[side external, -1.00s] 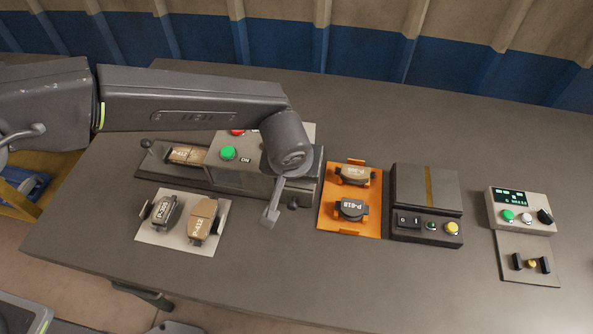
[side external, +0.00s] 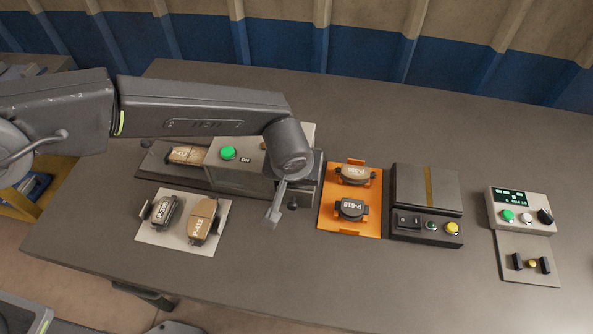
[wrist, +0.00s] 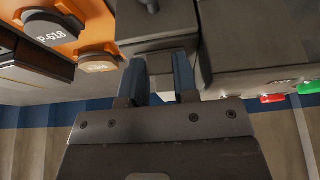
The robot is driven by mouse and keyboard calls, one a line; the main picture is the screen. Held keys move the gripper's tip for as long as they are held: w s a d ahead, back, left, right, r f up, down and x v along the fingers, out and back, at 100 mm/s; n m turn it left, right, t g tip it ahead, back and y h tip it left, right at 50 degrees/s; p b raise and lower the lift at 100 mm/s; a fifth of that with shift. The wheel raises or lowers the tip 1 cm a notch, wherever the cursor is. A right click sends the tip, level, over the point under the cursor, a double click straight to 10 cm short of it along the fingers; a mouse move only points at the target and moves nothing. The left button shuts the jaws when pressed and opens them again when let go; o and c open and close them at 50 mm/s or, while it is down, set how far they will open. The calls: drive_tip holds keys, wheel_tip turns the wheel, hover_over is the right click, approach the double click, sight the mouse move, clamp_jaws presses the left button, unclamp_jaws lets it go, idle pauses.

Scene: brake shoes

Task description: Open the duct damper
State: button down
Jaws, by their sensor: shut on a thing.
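The grey machine (side external: 236,178) stands at mid-table with a green button (side external: 228,153) and an "ON" label. In the wrist view its body (wrist: 265,45) fills the upper right. My gripper (wrist: 161,72) is in the wrist view, with its two fingers closed in at the edge of a dark grey block (wrist: 155,40). It is shut on a small part there, which I take to be the duct damper; that part is mostly hidden between the fingers. A dark knob (side external: 293,203) shows on the machine's front right.
An orange tray (side external: 347,226) with two brake shoes stands close to the right. A white plate (side external: 176,239) with two shoes lies in front. A black switch box (side external: 427,237) and a control panel (side external: 520,224) are farther right. The front of the table is clear.

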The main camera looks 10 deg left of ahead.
drive_tip(key=shift+s, duration=1.5)
drive_tip(key=c, duration=1.2)
unclamp_jaws()
drive_tip(key=shift+o, duration=0.2)
drive_tip(key=v, duration=1.3)
drive_tip(key=shift+s+r, duration=0.15)
drive_tip(key=shift+r, duration=0.2)
